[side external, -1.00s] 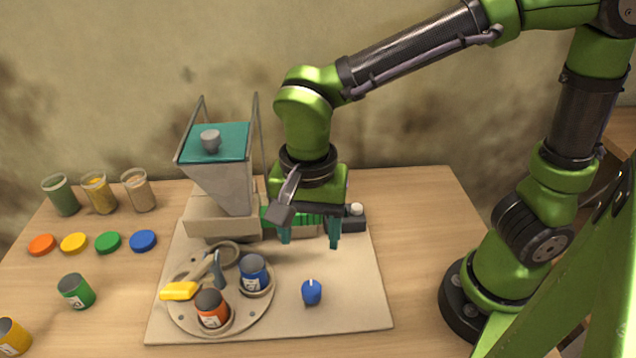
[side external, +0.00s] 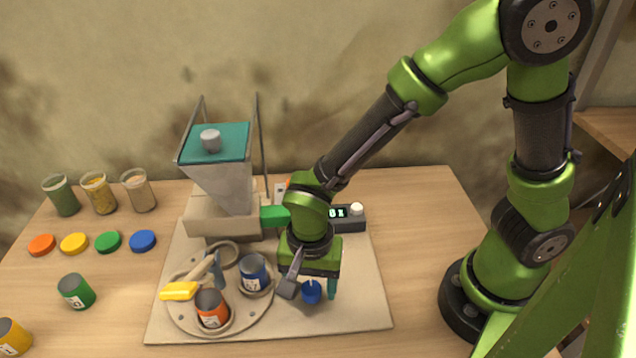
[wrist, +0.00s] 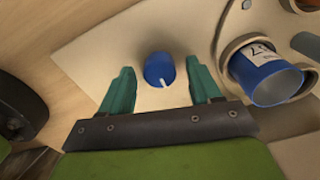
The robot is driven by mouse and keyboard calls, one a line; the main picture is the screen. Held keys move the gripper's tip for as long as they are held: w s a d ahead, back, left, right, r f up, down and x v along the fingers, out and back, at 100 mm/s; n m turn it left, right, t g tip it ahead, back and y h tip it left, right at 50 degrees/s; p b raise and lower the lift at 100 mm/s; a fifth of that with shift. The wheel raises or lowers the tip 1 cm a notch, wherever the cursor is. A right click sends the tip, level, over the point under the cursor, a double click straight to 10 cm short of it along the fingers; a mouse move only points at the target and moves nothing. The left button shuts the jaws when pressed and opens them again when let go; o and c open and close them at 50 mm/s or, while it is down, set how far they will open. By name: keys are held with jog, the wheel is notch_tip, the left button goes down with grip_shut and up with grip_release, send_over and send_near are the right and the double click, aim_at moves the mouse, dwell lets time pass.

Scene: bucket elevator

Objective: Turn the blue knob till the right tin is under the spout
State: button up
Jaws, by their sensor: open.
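The blue knob (side external: 311,291) stands on the pale board, with a white pointer line on its top. My gripper (side external: 312,290) is directly at the knob, pointing down. In the wrist view the blue knob (wrist: 159,70) sits between the two open teal fingers (wrist: 160,88), with a gap on each side. The round turntable (side external: 185,316) carries a blue tin (side external: 254,273) at its right and an orange tin (side external: 211,307) at its front. The blue tin (wrist: 268,75) also shows in the wrist view with a partly readable label. The spout (side external: 216,272) hangs over the turntable.
A hopper with a teal lid (side external: 217,140) stands behind the turntable. A small display box (side external: 347,217) is behind my gripper. A green tin (side external: 76,291), coloured lids (side external: 107,242) and filled jars (side external: 99,193) are on the left. The board's right side is clear.

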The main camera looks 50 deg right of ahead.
jog(key=shift+c, duration=0.2)
jog(key=c, duration=1)
jog(key=shift+n, duration=0.5)
jog(key=n, duration=0.3)
jog(key=shift+n, duration=0.4)
jog(key=n, duration=0.4)
jog(key=shift+n, duration=0.3)
jog(key=n, duration=0.4)
jog(key=shift+n, duration=2.1)
